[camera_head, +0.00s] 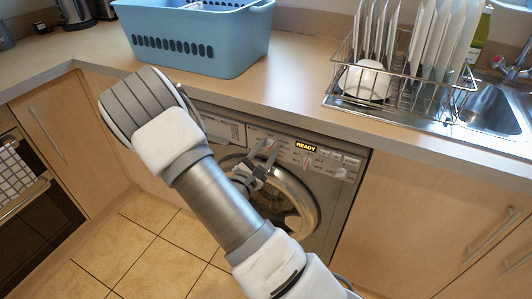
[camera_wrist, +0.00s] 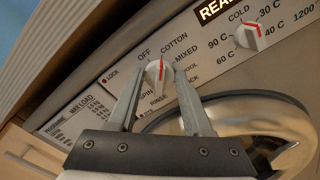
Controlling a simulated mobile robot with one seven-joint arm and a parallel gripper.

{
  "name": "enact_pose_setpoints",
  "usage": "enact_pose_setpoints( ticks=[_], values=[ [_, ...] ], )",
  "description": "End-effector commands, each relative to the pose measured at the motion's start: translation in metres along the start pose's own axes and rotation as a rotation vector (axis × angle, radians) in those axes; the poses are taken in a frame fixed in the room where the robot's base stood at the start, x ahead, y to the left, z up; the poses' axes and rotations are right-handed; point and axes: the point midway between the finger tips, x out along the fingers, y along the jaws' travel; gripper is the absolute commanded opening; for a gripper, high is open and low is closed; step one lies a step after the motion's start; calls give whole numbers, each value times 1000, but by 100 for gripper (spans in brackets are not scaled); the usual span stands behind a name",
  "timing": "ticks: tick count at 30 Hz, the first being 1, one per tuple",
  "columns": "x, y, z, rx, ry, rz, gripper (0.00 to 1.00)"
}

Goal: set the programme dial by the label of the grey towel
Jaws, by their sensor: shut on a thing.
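The programme dial (camera_wrist: 153,76) is a pale knob with a red mark, on the front panel of the washing machine (camera_head: 350,162). My gripper (camera_wrist: 158,70) is shut on it, one finger on each side; in the head view the gripper (camera_head: 263,151) is at the panel's left part. OFF, COTTON, MIXED, RINSE and SPIN show around the dial, and a label ending in "OOL" is partly hidden by a finger. The red mark points up, between OFF and COTTON as far as I can see. No grey towel shows in either view.
A temperature dial (camera_wrist: 249,36) sits right of the programme dial, under a lit READY display (camera_head: 306,147). A printed wash-load chart (camera_wrist: 80,115) is at the left. The round door is below. A blue basket (camera_head: 200,40) and dish rack (camera_head: 400,85) stand on the worktop above.

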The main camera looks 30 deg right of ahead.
Motion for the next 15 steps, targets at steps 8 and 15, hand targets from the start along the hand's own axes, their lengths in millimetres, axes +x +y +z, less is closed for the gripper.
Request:
enact_pose_setpoints(
  ticks=[8,15],
  values=[
    [-1,-1,-1,17,3,-1,0],
    [-1,-1,-1,16,3,-1,54]
  ],
)
